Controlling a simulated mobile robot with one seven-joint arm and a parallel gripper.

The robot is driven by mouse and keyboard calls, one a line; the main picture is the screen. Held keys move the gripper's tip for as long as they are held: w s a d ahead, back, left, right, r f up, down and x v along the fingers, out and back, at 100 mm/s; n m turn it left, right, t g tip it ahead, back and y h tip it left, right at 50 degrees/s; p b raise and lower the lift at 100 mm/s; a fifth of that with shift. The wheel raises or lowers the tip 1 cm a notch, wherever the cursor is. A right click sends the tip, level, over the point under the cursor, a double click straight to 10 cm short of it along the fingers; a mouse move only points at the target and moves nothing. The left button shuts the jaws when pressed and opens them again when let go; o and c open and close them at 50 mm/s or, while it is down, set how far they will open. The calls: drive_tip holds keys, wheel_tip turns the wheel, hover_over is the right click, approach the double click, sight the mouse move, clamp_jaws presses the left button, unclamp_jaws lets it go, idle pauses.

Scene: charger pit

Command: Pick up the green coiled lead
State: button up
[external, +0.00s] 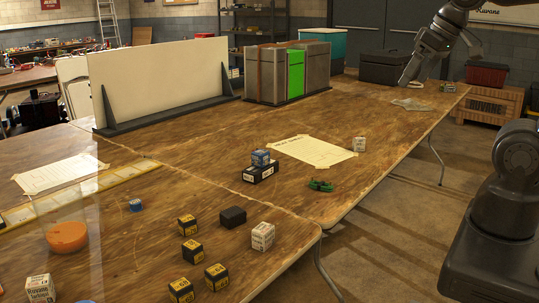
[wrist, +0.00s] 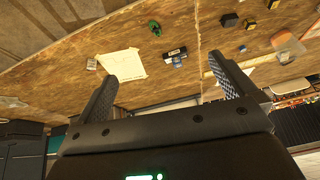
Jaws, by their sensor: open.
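The green coiled lead (external: 321,186) lies on the wooden table near its front right edge, in front of a paper sheet (external: 313,151). In the wrist view the green coiled lead (wrist: 154,27) shows small and distant, near the top middle. My gripper (external: 405,82) is raised over the far right end of the table, well away from the lead. In the wrist view my gripper (wrist: 163,80) has its two fingers spread wide, with nothing between them.
A small white box (external: 359,144) stands at the paper's right. Several yellow-black boxes (external: 187,225) and an orange disc (external: 67,237) lie front left. A white panel (external: 160,80) stands behind.

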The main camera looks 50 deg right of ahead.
drive_tip(key=shift+s+f+n, duration=0.35)
drive_tip(key=shift+s+n, duration=0.15)
drive_tip(key=shift+s, duration=0.15)
drive_tip(key=shift+c, duration=0.2)
drive_tip(key=c, duration=0.9)
drive_tip(key=shift+w, duration=0.1)
drive_tip(key=n+g, duration=0.1)
drive_tip(key=g, duration=0.3)
hover_over(321, 183)
drive_tip(key=s, duration=0.2)
drive_tip(key=f, duration=2.9)
drive_tip(key=shift+w+a+f, duration=0.1)
drive_tip(key=shift+w+a, duration=0.05)
drive_tip(key=shift+a, duration=0.05)
drive_tip(key=shift+w+d+f, duration=0.1)
drive_tip(key=shift+w+f, duration=0.1)
drive_tip(key=shift+f, duration=0.7)
drive_tip(key=shift+w+a+f, duration=0.1)
drive_tip(key=shift+w+f, duration=0.1)
drive_tip(key=shift+f, duration=0.75)
drive_tip(key=shift+w+d+f, duration=0.1)
drive_tip(key=shift+w+f, duration=0.1)
drive_tip(key=shift+f, duration=0.7)
